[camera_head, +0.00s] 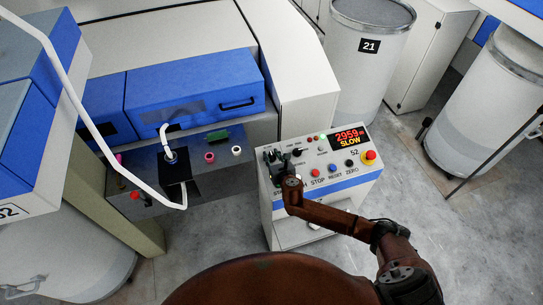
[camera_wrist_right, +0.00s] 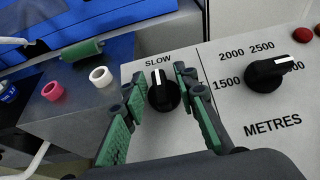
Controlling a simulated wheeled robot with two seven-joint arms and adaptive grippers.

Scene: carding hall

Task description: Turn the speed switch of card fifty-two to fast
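The control box of card 52 (camera_head: 330,190) stands in the middle of the head view. Its display (camera_head: 349,137) reads 2959 and SLOW. In the right wrist view the speed switch (camera_wrist_right: 164,96) is a round black knob with a white line pointing up to the word SLOW. My right gripper (camera_wrist_right: 157,88) is open, its green-padded fingers on either side of the knob; I cannot tell whether they touch it. In the head view the right gripper (camera_head: 274,165) is over the left part of the panel and hides the switch. My left gripper is not in view.
A METRES knob (camera_wrist_right: 266,75) is right of the speed switch. A red emergency button (camera_head: 370,155) and several small buttons sit on the panel. Left is a dark machine deck with a white pipe (camera_head: 90,120). A can marked 21 (camera_head: 365,75) stands behind.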

